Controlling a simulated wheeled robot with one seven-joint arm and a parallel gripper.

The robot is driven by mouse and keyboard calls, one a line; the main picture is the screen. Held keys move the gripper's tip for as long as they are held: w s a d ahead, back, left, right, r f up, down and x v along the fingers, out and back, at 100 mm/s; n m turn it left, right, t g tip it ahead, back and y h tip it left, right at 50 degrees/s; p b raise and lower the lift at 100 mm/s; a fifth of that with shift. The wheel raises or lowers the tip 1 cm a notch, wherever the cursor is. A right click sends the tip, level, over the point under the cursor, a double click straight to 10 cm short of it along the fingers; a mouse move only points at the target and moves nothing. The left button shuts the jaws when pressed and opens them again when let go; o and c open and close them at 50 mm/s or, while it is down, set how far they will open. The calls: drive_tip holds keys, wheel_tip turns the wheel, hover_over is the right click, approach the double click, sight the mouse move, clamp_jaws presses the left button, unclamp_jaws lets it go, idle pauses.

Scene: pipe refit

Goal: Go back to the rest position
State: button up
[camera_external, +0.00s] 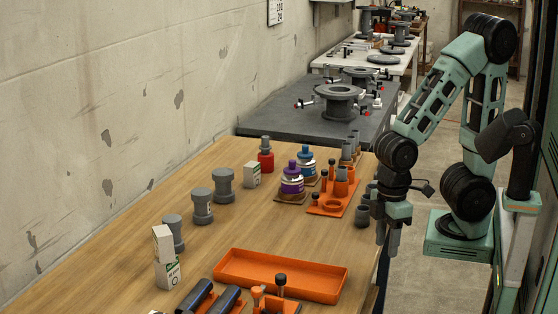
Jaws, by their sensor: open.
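My gripper (387,238) hangs pointing down at the right edge of the wooden table (130,262). It is open, and I see nothing held in it. My green and black arm (432,98) rises from its base at the right and bends over toward the table. Beside the gripper, to its left, a grey cylinder part (362,216) stands at the table edge. The rest position itself is not marked in this view.
An orange tray (318,292) lies at the front of the table. An orange holder plate (325,208), purple (291,180) and blue (306,160) bottles stand farther back. Grey flanged pipe pieces (202,210) and white boxes (165,272) line the left. A dark table (290,125) stands behind.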

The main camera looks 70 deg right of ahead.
drive_tip(key=shift+s+d, duration=0.1)
wheel_tip(320, 180, up, 15)
drive_tip(key=p, duration=1.5)
drive_tip(key=shift+f, duration=0.1)
